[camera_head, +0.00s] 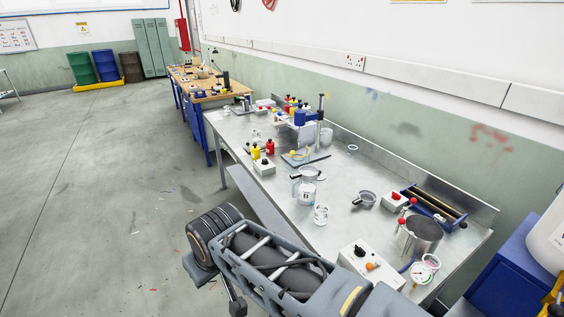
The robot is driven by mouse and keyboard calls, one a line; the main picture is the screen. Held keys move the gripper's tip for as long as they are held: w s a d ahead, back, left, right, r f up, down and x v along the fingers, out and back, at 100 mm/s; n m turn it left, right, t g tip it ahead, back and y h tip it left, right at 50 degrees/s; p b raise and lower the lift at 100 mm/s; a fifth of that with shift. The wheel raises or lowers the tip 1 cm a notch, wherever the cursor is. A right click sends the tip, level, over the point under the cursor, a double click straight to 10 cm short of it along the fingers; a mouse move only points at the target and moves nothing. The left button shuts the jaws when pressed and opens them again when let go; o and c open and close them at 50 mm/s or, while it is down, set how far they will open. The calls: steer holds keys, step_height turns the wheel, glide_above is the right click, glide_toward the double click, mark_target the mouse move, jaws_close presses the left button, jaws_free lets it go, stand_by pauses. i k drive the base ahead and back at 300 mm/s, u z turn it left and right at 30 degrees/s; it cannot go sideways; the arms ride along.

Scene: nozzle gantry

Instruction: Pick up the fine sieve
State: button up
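A small dark grey round bowl with a short handle (366,199), which looks like the fine sieve, sits on the metal bench (335,225), right of the clear jug (307,186). Its mesh is too small to make out. Nothing touches it. My arm crosses the bottom of the view, low and left of the bowl and apart from it. I cannot make out my gripper's fingers; a dark part of my arm hangs at the bottom edge.
A glass beaker (321,214) stands in front of the jug. Bare bench lies behind the bowl, and the floor at left is open.

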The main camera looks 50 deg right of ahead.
mark_target(298, 174)
steer(key=i, duration=2.75)
steer(key=z, duration=3.45)
steer(key=i, duration=0.25)
steer(key=u, duration=0.15)
